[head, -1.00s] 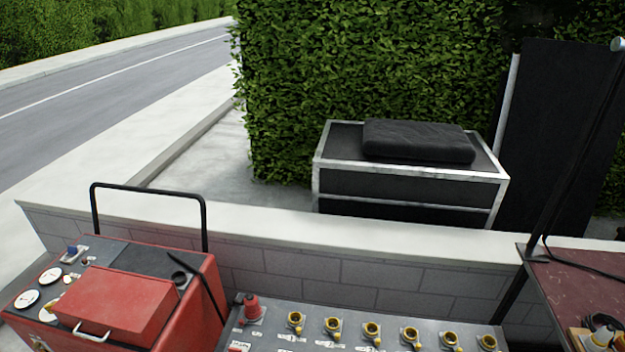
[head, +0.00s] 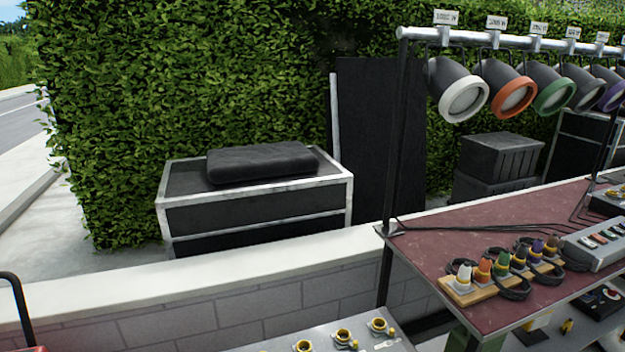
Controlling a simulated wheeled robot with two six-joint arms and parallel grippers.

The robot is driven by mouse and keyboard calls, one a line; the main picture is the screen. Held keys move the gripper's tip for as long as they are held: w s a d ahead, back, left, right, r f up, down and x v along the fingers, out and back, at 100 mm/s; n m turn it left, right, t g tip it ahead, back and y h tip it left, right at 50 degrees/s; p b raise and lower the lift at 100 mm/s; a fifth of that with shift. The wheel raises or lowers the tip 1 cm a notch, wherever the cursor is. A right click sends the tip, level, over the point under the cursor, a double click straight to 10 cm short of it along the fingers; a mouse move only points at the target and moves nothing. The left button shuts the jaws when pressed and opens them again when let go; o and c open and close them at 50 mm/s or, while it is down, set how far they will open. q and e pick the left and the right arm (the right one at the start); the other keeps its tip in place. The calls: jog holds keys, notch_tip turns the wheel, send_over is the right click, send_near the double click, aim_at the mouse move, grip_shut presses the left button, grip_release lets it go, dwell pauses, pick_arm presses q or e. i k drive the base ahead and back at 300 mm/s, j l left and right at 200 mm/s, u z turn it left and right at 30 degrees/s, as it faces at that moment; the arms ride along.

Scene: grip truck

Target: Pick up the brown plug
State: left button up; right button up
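A row of several coloured plugs stands upright on a wooden strip (head: 458,290) on the dark red table at the right. The plug at the far right end of the row looks brown or amber (head: 551,248); it is small, so its exact colour is hard to tell. Beside it stand a purple plug (head: 536,248), and further left green, orange (head: 484,268) and white (head: 464,274) ones. Black cables coil around the plugs. Neither of my grippers is in view.
A grey power strip (head: 595,249) lies right of the plugs. Lamps with coloured rims hang from a metal rail (head: 510,38) above the table (head: 450,225). A low block wall (head: 200,318) runs behind a grey panel with yellow-ringed sockets (head: 343,337).

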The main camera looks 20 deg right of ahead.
aim_at(552, 243)
jog(key=z, duration=2.05)
jog(key=u, duration=2.45)
jog(key=z, duration=2.35)
